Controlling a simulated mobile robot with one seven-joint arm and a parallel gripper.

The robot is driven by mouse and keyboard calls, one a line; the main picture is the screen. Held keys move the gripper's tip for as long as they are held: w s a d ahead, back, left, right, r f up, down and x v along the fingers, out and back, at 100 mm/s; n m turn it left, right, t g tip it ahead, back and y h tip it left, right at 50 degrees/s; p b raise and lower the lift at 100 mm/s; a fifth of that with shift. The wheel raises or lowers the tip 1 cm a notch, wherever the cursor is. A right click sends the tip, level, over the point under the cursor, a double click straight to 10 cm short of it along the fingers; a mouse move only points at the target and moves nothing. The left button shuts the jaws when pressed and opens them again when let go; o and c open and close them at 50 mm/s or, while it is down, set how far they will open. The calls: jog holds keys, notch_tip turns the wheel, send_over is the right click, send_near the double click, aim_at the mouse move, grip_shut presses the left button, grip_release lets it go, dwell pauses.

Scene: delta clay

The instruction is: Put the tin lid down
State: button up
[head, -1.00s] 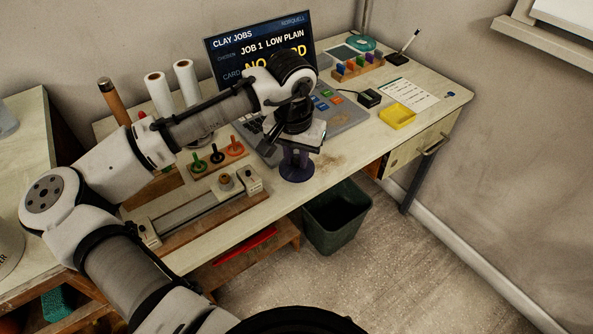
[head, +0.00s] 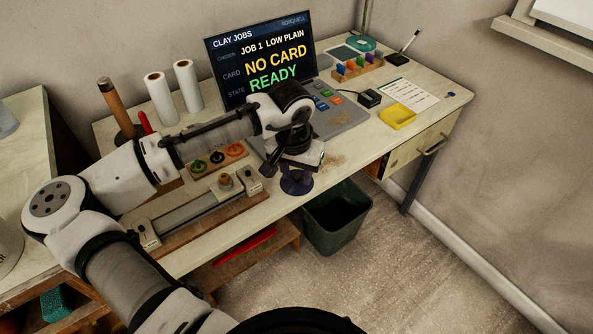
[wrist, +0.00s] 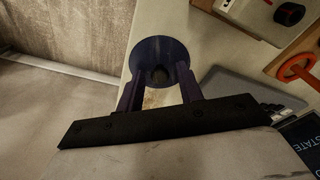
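A dark blue-purple round piece, which I take as the tin lid (head: 297,186), is at the desk's front edge in the head view. In the wrist view the lid (wrist: 143,52) sits between the tips of my two purple fingers, with a dark rounded middle. My gripper (head: 297,171) points down above it; it also shows in the wrist view (wrist: 160,80).
A dark green bin (head: 337,220) stands on the floor below the desk's front edge. A wooden slide fixture (head: 195,210) and a board of coloured rings (head: 217,160) lie left. The screen (head: 262,60) reads NO CARD, READY.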

aim_at(294, 187)
jog(key=shift+r, duration=0.1)
jog(key=r, duration=0.4)
jog(key=s+r, duration=0.1)
jog(key=r, duration=0.7)
jog(key=shift+s+a, duration=0.2)
jog(key=shift+a, duration=0.05)
